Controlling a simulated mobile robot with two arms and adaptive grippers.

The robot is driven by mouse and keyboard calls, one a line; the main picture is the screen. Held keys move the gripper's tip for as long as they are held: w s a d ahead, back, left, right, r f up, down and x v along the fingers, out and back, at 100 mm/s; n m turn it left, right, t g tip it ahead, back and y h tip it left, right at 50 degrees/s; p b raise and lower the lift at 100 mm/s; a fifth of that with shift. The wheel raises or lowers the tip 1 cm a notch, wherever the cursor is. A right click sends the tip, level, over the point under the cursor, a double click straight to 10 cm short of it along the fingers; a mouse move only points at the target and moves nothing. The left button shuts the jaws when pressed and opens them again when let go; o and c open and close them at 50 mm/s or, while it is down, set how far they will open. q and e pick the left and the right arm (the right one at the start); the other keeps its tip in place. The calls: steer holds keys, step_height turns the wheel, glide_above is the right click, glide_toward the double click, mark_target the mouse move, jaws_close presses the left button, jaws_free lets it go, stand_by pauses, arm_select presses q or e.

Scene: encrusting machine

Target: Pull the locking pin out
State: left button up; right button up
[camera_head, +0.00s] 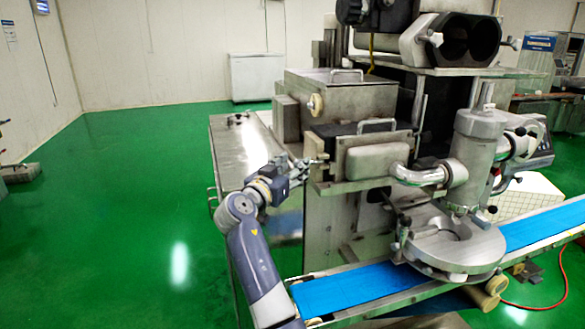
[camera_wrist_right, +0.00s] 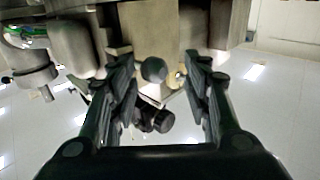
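My right gripper (camera_head: 303,166) reaches in from the lower left to the metal block on the machine's left side. In the right wrist view my right gripper (camera_wrist_right: 165,85) has its two dark fingers spread apart. A dark round knob, apparently the head of the locking pin (camera_wrist_right: 153,70), lies between the fingers, nearer the left one. I see no clear contact with it. The pin's shaft is hidden behind the knob. In the head view the pin is too small to make out surely beside the fingertips. My left gripper is not in view.
The encrusting machine (camera_head: 375,158) stands close ahead, with a curved steel pipe (camera_head: 415,175) to the right. A blue conveyor belt (camera_head: 350,287) runs below. A steel table (camera_head: 235,150) is behind my right arm. Another black knob (camera_wrist_right: 163,120) shows lower in the wrist view. Open green floor (camera_head: 110,220) lies left.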

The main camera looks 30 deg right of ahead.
steer(key=v, duration=0.7)
steer(key=shift+a, duration=0.25)
steer(key=shift+s, duration=0.1)
